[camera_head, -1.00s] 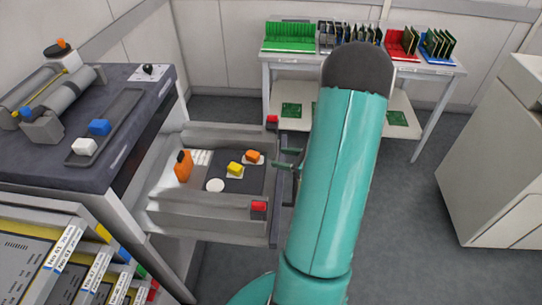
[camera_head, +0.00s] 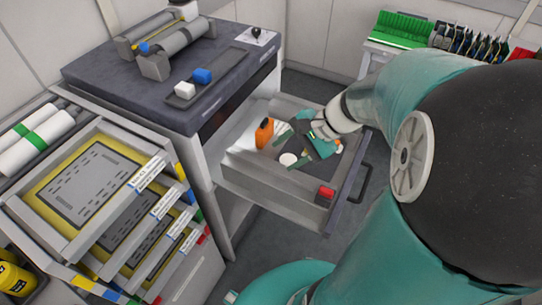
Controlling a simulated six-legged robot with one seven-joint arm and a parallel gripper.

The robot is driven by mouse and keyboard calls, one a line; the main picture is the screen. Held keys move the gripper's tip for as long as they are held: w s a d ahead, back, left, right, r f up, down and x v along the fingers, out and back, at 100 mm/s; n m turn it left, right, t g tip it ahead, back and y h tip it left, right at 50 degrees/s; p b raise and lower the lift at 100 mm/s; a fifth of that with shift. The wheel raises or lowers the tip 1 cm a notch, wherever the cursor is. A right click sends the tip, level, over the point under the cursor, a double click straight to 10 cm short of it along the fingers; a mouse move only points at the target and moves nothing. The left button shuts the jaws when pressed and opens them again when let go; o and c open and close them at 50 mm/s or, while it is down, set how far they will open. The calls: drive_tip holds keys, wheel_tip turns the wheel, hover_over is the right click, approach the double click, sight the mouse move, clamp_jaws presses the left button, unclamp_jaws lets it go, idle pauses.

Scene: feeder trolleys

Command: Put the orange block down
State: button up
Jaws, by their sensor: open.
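The orange block (camera_head: 338,147) shows as a small patch at the right side of the open drawer's inside, partly hidden by my gripper. My gripper (camera_head: 284,154) is low over the drawer (camera_head: 256,190), its two green fingers spread apart, with no block visible between them. The orange block appears outside the fingers, behind the gripper body. A white disc (camera_head: 288,159) lies on the drawer floor near the fingertips. I cannot clearly make out the yellow block beneath my gripper.
An orange bottle (camera_head: 264,132) stands at the drawer's left. A red block (camera_head: 325,193) sits at the drawer's front corner. Feeder racks (camera_head: 95,190) fill the left.

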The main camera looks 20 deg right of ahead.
drive_tip(key=s+a+r+n+t+h, duration=0.1)
drive_tip(key=s+a+r+n+h, duration=0.6)
drive_tip(key=n, duration=0.7)
wheel_tip(320, 180, up, 2)
drive_tip(key=shift+a+r+t, duration=0.25)
drive_tip(key=shift+a+t, duration=0.15)
drive_tip(key=shift+a, duration=0.05)
idle(1.1)
drive_tip(key=c, duration=0.3)
